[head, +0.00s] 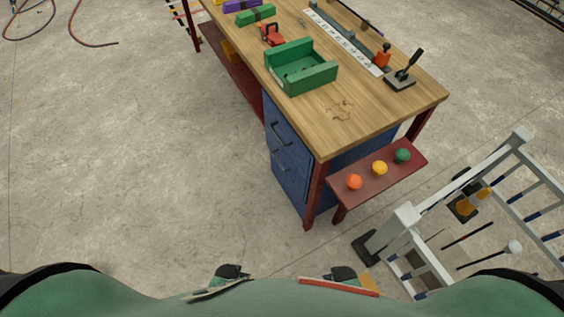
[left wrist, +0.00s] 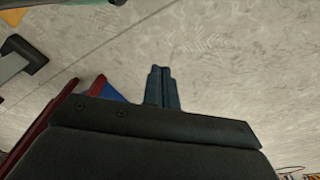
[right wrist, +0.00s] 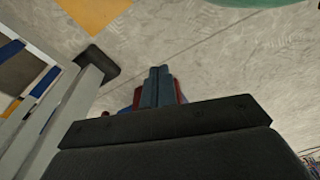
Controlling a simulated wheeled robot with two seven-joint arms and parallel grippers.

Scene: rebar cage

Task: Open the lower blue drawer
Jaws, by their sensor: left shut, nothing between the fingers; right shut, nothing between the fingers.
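The blue drawer cabinet (head: 272,148) stands under the near end of a wooden workbench (head: 345,108). Its drawer fronts face left in the head view and look closed. The lower blue drawer (head: 289,183) has a dark bar handle near its top, below the upper drawer's handle (head: 278,128). My left gripper (left wrist: 161,70) is shut and empty over bare floor in the left wrist view. A bit of blue and dark red shows beside it. My right gripper (right wrist: 158,70) is shut and empty in the right wrist view. Both are apart from the drawers.
A dark red shelf (head: 342,197) with three coloured buttons juts from the bench end. A white rack (head: 422,240) stands on the floor at the right. A green open box (head: 318,78) sits on the bench. The floor left of the cabinet is clear.

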